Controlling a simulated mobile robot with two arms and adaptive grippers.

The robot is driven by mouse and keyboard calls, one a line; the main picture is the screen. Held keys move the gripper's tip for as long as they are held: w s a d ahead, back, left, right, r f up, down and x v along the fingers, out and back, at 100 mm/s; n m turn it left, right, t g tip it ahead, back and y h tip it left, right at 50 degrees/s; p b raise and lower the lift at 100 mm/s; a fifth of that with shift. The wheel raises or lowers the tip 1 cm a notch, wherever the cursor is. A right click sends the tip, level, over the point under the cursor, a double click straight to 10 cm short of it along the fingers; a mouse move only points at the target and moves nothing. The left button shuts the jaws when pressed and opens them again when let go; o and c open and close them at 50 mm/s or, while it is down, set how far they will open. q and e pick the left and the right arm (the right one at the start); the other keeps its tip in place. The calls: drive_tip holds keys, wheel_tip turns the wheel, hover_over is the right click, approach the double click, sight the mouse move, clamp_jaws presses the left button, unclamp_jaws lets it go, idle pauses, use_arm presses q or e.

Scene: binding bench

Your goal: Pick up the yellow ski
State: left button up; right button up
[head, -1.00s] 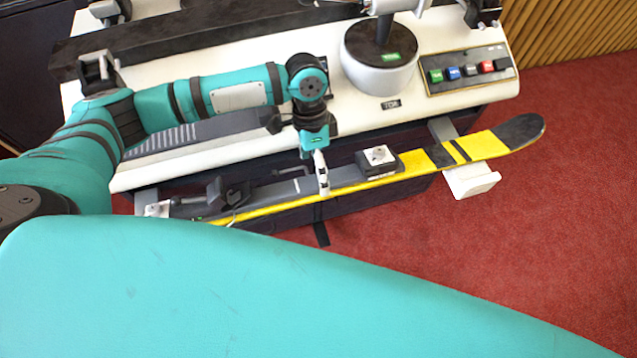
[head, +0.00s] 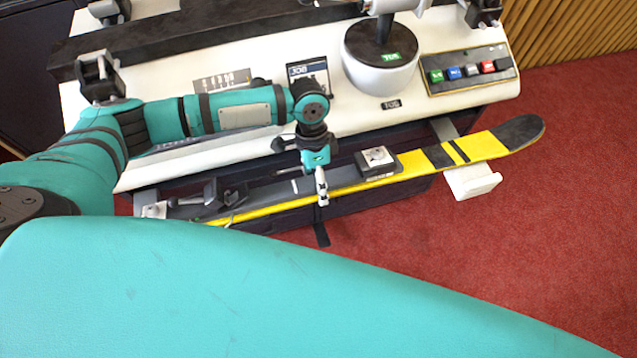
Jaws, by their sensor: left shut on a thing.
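The yellow ski (head: 415,163), with black bands and a dark upturned tip, lies lengthwise along the front of the bench. It rests over white supports, one under its right part (head: 472,180). A black binding part (head: 378,161) sits on its middle, and a dark clamp-like binding part (head: 212,195) sits further left. My left gripper (head: 321,190) points down at the ski's middle, left of the middle binding part, and is shut on the ski. My right gripper is not in view.
The white bench (head: 250,150) holds a round grey and black pot-like device (head: 382,65) and a panel of coloured buttons (head: 470,70). A dark bar (head: 215,40) runs along its back. Open red carpet (head: 560,230) lies in front and to the right.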

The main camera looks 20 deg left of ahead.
use_arm(q)
drive_tip(key=c, duration=0.7)
drive_tip(key=shift+d+r, duration=0.1)
drive_tip(key=shift+r, duration=0.1)
